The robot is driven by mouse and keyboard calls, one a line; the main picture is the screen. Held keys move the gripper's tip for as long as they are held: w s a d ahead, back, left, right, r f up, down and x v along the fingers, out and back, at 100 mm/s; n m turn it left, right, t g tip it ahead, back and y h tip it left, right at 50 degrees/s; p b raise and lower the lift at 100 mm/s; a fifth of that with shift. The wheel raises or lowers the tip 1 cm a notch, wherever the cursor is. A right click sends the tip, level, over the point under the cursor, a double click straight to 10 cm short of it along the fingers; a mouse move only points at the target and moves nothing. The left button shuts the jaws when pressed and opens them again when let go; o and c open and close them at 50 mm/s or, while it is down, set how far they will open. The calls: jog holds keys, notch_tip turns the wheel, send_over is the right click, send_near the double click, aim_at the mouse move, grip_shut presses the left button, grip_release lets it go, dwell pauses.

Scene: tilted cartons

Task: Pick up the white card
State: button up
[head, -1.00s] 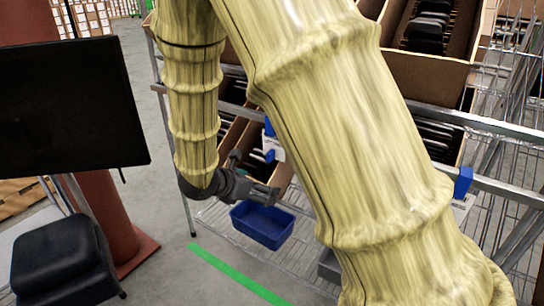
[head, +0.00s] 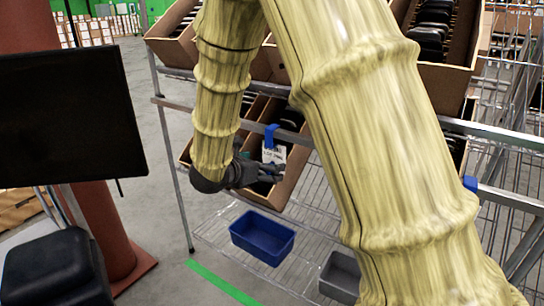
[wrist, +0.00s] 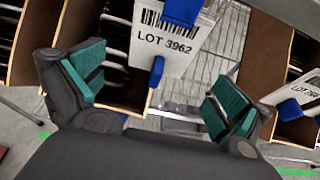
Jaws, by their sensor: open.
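A white card (wrist: 172,36) with a barcode and "LOT 3962" hangs, tilted, at the top middle of the wrist view. A blue clip (wrist: 182,10) covers part of its upper edge, and a smaller blue piece (wrist: 157,70) is at its lower edge. In the head view the white card (head: 274,153) hangs on the front of a tilted carton under a blue clip (head: 270,134). My gripper (wrist: 155,88) is open, its two green-padded fingers wide apart below the card, with nothing between them. In the head view my gripper (head: 270,172) is just below the card.
A second white card (wrist: 300,90), marked LOT, hangs at the right of the wrist view. Tilted cartons (head: 290,188) sit on a wire rack. A blue bin (head: 262,237) and a grey bin (head: 341,275) are lower down. A dark monitor (head: 65,115) stands at left.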

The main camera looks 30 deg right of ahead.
aim_at(271, 163)
jog(key=shift+b+x, duration=0.35)
jog(key=shift+x, duration=2.2)
jog(key=shift+w, duration=0.1)
jog(key=c, duration=1.1)
